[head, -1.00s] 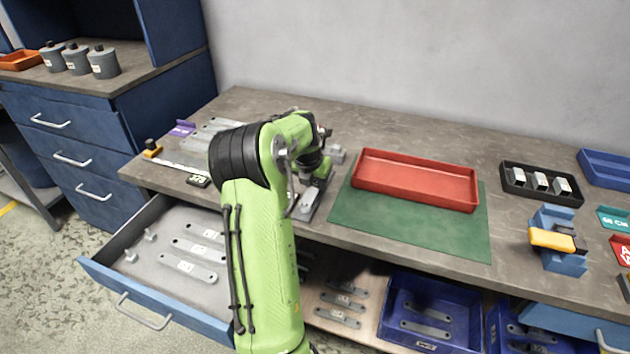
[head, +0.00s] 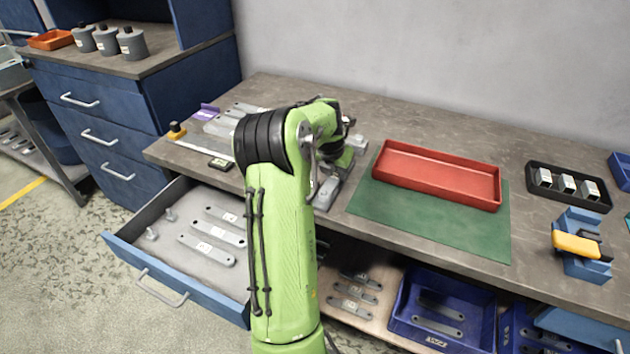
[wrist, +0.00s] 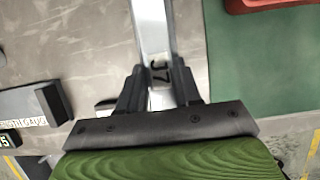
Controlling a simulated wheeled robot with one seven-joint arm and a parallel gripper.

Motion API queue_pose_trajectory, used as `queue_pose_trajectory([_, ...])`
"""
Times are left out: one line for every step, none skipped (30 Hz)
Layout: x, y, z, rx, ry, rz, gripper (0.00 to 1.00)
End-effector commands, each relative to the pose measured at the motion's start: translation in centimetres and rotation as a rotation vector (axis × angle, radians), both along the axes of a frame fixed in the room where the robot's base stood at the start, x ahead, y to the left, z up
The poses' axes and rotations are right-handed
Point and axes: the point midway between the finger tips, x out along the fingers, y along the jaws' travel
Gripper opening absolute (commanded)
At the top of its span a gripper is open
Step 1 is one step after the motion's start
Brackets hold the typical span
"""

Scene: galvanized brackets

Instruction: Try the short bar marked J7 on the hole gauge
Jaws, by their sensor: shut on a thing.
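My gripper (wrist: 158,90) is shut on a grey metal bar marked J7 (wrist: 152,30), with one dark finger on each side of it. The bar reaches away from the fingers toward the top of the wrist view. In the head view my gripper (head: 343,163) is over the bench, left of the green mat, and partly hidden by my arm. A grey metal piece (head: 325,194) shows just below it, near the bench's front edge.
A red tray (head: 440,196) sits on the green mat (head: 410,216). An open drawer (head: 150,278) with bars juts out below. Blue bins (head: 397,325) stand under the bench.

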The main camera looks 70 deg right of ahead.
Motion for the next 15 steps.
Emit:
queue_pose_trajectory([0.0,-0.02,0.05,-0.001,0.0,0.0,0.0])
queue_pose_trajectory([0.0,-0.02,0.05,-0.001,0.0,0.0,0.0])
queue_pose_trajectory([0.0,-0.02,0.05,-0.001,0.0,0.0,0.0])
queue_pose_trajectory([0.0,-0.02,0.05,-0.001,0.0,0.0,0.0])
queue_pose_trajectory([0.0,-0.02,0.05,-0.001,0.0,0.0,0.0])
queue_pose_trajectory([0.0,-0.02,0.05,-0.001,0.0,0.0,0.0])
queue_pose_trajectory([0.0,-0.02,0.05,-0.001,0.0,0.0,0.0])
queue_pose_trajectory([0.0,-0.03,0.06,-0.001,0.0,0.0,0.0])
queue_pose_trajectory([0.0,-0.02,0.05,-0.001,0.0,0.0,0.0])
queue_pose_trajectory([0.0,-0.02,0.05,-0.001,0.0,0.0,0.0])
queue_pose_trajectory([0.0,-0.02,0.05,-0.001,0.0,0.0,0.0])
queue_pose_trajectory([0.0,-0.02,0.07,-0.001,0.0,0.0,0.0])
queue_pose_trajectory([0.0,-0.02,0.13,-0.001,0.0,0.0,0.0])
queue_pose_trajectory([0.0,-0.03,0.22,-0.001,0.0,0.0,0.0])
queue_pose_trajectory([0.0,-0.03,0.42,-0.002,0.0,0.0,0.0])
